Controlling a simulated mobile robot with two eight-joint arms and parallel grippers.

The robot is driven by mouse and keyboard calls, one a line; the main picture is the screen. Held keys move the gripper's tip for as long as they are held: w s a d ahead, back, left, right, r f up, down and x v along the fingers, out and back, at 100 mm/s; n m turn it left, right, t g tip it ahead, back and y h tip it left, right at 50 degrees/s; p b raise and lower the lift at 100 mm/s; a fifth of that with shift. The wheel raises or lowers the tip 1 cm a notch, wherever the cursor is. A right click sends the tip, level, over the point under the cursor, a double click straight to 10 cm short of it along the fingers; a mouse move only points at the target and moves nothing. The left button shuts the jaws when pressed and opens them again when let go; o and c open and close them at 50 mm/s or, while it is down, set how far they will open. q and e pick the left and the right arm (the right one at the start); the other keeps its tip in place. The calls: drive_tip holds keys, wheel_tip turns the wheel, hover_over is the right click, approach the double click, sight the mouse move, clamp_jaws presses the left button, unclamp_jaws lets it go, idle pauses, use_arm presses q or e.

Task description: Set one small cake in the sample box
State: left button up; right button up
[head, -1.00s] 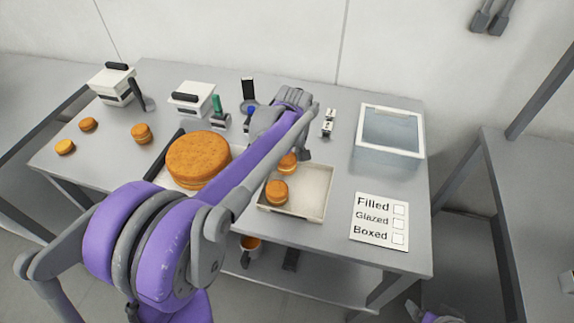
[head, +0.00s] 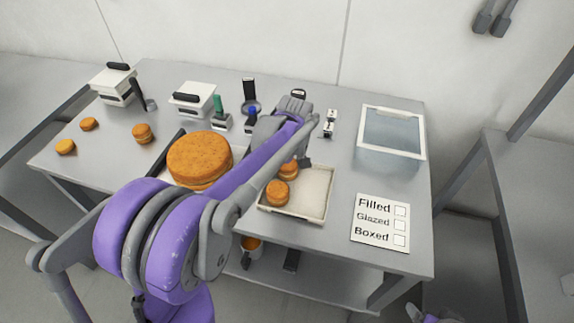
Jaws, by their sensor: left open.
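Two small round cakes sit in the shallow pale tray (head: 315,205). The front cake (head: 277,192) shows whole, and the back cake (head: 289,169) is partly hidden by my arm. My left gripper (head: 303,161) points down over the back of the tray, close by the back cake. It is open; whether it touches the cake cannot be told. The clear box with a white rim (head: 392,157), likely the sample box, stands at the table's back right and looks empty. My right gripper is not seen; only a bit of my right arm shows at the bottom edge.
A large cake (head: 199,158) stands left of the tray. Several small cakes (head: 142,133) lie at the left. White lidded boxes (head: 194,98) and small tools (head: 250,92) stand behind. A checklist card (head: 381,222) lies in front of the clear box.

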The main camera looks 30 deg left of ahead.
sight(290, 167)
use_arm(q)
wheel_tip(290, 167, up, 12)
drive_tip(key=d+f, duration=0.1)
drive_tip(key=d, duration=0.1)
drive_tip(key=s+d+f+m+t, duration=0.1)
drive_tip(key=s+d+f+m, duration=0.1)
drive_tip(key=s, duration=0.4)
drive_tip(key=s+d+f+m+t+h, duration=0.1)
drive_tip(key=s+d+f+m+t, duration=0.1)
drive_tip(key=s+m, duration=0.4)
drive_tip(key=s+d+f+m+t, duration=0.1)
drive_tip(key=s+d+f+m, duration=0.2)
drive_tip(key=s+f, duration=0.3)
drive_tip(key=shift+s+d+m+t+h+p, duration=0.2)
drive_tip(key=shift+s+d, duration=0.15)
drive_tip(key=shift+s, duration=0.25)
drive_tip(key=shift+s+d+m+t+h+p, duration=0.1)
drive_tip(key=shift+s+d+m+p, duration=0.1)
drive_tip(key=shift+s+d, duration=0.3)
drive_tip(key=shift+a, duration=0.2)
